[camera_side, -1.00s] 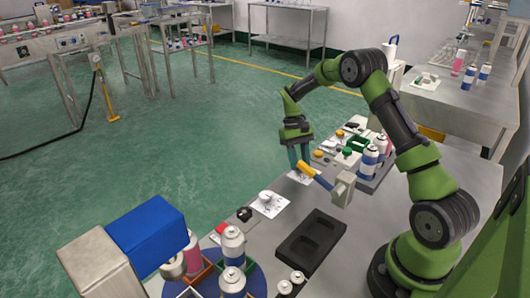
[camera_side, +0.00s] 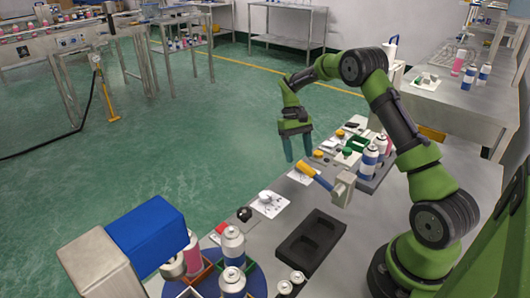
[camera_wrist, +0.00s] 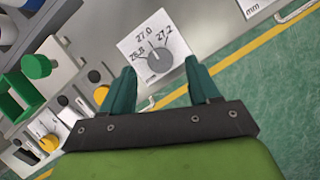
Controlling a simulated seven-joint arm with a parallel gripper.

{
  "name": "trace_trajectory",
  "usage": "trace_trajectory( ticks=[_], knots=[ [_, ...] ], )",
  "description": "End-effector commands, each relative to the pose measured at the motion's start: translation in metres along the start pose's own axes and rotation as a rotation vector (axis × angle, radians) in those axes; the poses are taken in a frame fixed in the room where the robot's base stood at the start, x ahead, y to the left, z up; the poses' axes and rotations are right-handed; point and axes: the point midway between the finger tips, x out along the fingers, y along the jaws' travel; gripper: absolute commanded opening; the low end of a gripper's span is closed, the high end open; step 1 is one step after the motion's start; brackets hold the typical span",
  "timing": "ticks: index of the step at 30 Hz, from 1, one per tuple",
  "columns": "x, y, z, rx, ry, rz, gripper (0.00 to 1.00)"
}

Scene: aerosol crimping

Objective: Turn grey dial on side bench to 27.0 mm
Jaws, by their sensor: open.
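The grey dial (camera_wrist: 159,62) is a round knob on a white plate (camera_wrist: 177,43) marked 26.8, 27.0 and 27.2 in the wrist view. Its pointer is too small to read surely. My gripper (camera_side: 298,160) is open and empty above the bench edge near this plate. In the wrist view my gripper (camera_wrist: 163,80) has its fingers apart, with the dial between and beyond them; they look clear of it.
A second white plate with a knob (camera_side: 266,197) lies nearer the camera. Green block (camera_wrist: 27,92), yellow buttons and spray cans (camera_side: 369,160) stand beyond. A black tray (camera_side: 310,240) is on the bench.

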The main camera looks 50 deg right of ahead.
Motion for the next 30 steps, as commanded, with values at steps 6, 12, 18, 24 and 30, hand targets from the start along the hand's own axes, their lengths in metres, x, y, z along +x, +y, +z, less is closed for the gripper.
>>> trace_trajectory(
  ticks=[6, 12, 18, 24, 30],
  knots=[
    [-0.055, -0.001, -0.001, -0.001, 0.007, 0.001, 0.61],
    [-0.094, 0.000, -0.001, -0.001, 0.005, 0.003, 0.61],
    [-0.121, 0.001, -0.001, -0.001, 0.001, 0.005, 0.61],
    [-0.135, 0.001, -0.001, -0.001, 0.001, 0.003, 0.61],
    [-0.140, 0.000, 0.000, 0.000, 0.003, 0.001, 0.61]
  ],
)
